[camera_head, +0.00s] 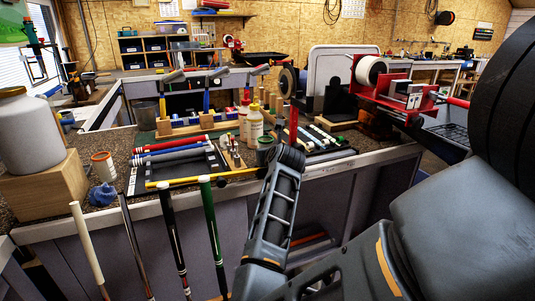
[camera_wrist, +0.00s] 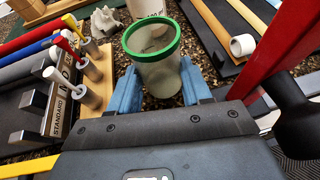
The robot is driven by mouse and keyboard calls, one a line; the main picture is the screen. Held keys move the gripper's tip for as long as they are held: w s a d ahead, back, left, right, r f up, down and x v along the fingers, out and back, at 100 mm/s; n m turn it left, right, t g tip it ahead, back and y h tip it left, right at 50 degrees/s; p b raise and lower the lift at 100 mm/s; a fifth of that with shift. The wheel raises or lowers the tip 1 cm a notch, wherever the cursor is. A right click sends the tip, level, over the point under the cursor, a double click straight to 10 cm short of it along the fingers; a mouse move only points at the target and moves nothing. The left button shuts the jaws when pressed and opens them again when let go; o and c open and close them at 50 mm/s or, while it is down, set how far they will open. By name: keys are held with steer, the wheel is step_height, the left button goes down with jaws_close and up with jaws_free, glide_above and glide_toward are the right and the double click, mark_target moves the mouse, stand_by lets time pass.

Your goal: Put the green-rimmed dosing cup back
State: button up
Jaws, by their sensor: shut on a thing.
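The green-rimmed dosing cup (camera_wrist: 160,78) is a translucent grey cup with a bright green ring at its mouth. In the wrist view it stands mouth up between the two blue fingers of my gripper (camera_wrist: 160,92), which is shut on it. Its lower part is partly hidden by the fingers and gripper body. In the head view a dark cup (camera_head: 265,143) with a greenish rim, seemingly the same one, shows beside the end of my arm, over the bench. My fingers are hidden there. I cannot tell whether its base touches the bench.
A wooden rack (camera_wrist: 96,78) with coloured shafts and a size label stands left of the cup in the wrist view. A pale container (camera_wrist: 146,32) is just behind it. A white roll (camera_wrist: 242,45) lies on the right near a red post (camera_wrist: 283,50). Several clubs lean at the bench's front.

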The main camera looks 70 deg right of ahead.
steer(key=shift+f, duration=0.2)
steer(key=o, duration=0.8)
steer(key=shift+c, duration=0.2)
steer(key=shift+r, duration=0.15)
steer(key=shift+r, duration=0.2)
steer(key=b+v, duration=0.2)
steer(key=v, duration=1)
steer(key=shift+b, duration=0.3)
steer(key=shift+f, duration=0.1)
